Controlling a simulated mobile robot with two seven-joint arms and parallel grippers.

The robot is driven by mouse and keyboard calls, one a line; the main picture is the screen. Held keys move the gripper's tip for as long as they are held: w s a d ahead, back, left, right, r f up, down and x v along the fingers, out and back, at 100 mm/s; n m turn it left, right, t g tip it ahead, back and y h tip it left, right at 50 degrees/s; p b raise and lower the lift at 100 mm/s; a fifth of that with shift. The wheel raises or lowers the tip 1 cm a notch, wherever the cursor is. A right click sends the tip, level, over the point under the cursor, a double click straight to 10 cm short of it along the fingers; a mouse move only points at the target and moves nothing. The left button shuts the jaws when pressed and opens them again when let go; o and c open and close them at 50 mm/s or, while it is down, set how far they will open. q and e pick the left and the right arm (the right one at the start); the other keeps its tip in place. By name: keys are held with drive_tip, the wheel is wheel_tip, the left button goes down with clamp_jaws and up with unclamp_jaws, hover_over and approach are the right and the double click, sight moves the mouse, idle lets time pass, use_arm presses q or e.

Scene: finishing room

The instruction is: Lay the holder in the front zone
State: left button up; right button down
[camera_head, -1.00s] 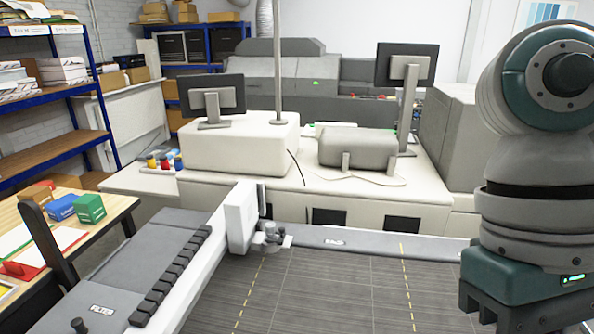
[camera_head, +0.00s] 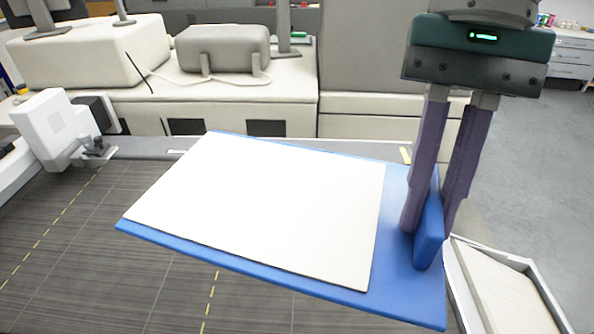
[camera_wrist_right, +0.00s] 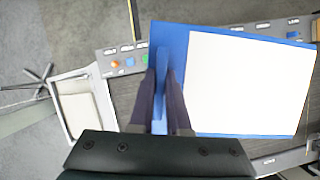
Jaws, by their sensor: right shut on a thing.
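The holder (camera_head: 410,290) is a flat blue board with an upright blue grip block (camera_head: 429,236) at its right end and a white sheet (camera_head: 270,210) lying on it. My right gripper (camera_head: 428,222) comes down from above and is shut on the grip block. The holder is over the dark slatted table (camera_head: 130,260), slightly tilted in the picture; I cannot tell whether it touches it. In the right wrist view the holder (camera_wrist_right: 172,40) extends to the right from my fingers (camera_wrist_right: 160,100). Yellow dashed lines (camera_head: 211,300) mark the table into zones. My left gripper is out of view.
A white tray (camera_head: 545,300) sits beside the table at the right. A white carriage unit (camera_head: 48,128) stands at the table's left. A control strip with coloured buttons (camera_wrist_right: 130,62) runs along one table edge. Bare table shows left of the holder.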

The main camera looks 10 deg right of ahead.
drive_tip(key=w+a+f+m+t+y+b, duration=0.1)
drive_tip(key=w+f+m+t+b, duration=0.15)
drive_tip(key=f+m+b, duration=0.6)
drive_tip(key=w+a+f+m+t+b, duration=0.15)
drive_tip(key=w+f+b, duration=0.35)
drive_tip(key=b, duration=0.9)
drive_tip(key=w+a+f+m+t+y+b, duration=0.1)
drive_tip(key=w+f+m+b, duration=0.1)
drive_tip(key=f+m+b, duration=0.55)
drive_tip(key=f+b, duration=0.1)
drive_tip(key=f, duration=0.5)
drive_tip(key=f+n+b, duration=0.1)
drive_tip(key=f, duration=0.6)
drive_tip(key=f+n+b, duration=0.1)
drive_tip(key=f, duration=0.5)
drive_tip(key=shift+a+f+n+b, duration=0.2)
drive_tip(key=shift+f+n+b, duration=0.05)
drive_tip(key=shift+f+b, duration=0.15)
drive_tip(key=c, duration=1.3)
unclamp_jaws()
drive_tip(key=shift+f, duration=0.15)
drive_tip(key=o, duration=0.4)
